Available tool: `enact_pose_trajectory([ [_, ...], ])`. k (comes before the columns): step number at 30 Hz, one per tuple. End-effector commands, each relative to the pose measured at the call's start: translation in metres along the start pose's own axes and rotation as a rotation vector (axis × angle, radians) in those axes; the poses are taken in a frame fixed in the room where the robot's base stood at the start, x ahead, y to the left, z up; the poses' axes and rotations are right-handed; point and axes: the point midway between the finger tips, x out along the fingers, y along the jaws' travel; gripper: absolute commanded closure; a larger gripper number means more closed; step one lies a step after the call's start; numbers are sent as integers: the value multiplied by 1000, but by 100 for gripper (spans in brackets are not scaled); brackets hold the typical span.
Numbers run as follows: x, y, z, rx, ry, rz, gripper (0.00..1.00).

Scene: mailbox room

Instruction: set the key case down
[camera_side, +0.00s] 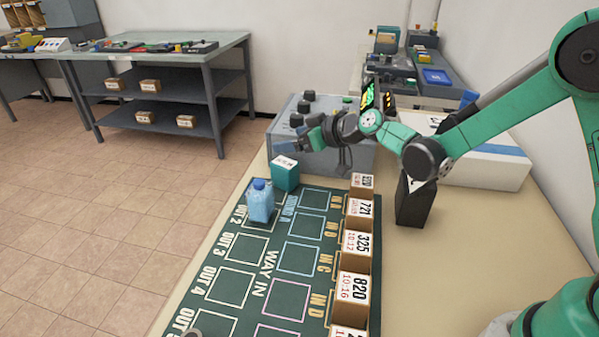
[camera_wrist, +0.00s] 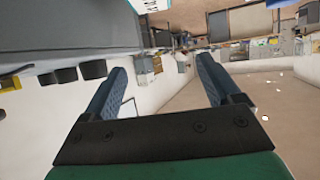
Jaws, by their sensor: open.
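A teal box with a white label on top (camera_side: 285,176), apparently the key case, stands upright at the far left corner of the green mat (camera_side: 243,262). A corner of a teal thing with a white label (camera_wrist: 150,6), likely the same box, shows at the top edge of the wrist view. My gripper (camera_side: 303,142) is above and to the right of the box, apart from it. In the wrist view my two blue fingers (camera_wrist: 160,68) are spread with nothing between them.
A blue bottle (camera_side: 260,201) stands just in front of the teal box. Numbered cartons (camera_side: 357,255) line the mat's right side. A dark upright block (camera_side: 414,203) stands further right. A grey console with knobs (camera_side: 318,155) is behind. Several mat squares are empty.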

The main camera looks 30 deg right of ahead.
Motion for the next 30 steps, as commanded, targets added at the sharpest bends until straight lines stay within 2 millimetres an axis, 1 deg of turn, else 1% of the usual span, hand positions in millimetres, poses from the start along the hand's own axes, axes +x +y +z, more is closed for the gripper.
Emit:
enact_pose_trajectory([
  [2,-4,-1,-4,2,-4,0,16],
  [5,-15,-3,-9,12,-30,2,16],
  [8,-38,-9,-13,34,-86,9,16],
  [11,-70,-17,-13,68,-165,30,16],
  [12,-83,-20,-11,83,-197,42,16],
  [14,-104,-24,-6,106,-245,65,16],
  [15,-117,-27,-1,122,-277,84,16],
  [17,-137,-30,8,145,-322,115,16],
  [18,-149,-32,14,161,-352,137,16],
  [21,-176,-35,32,197,-412,195,16],
  [25,-199,-37,52,232,-465,260,16],
  [27,-206,-37,58,245,-480,283,16],
  [30,-211,-37,64,254,-492,301,16],
])
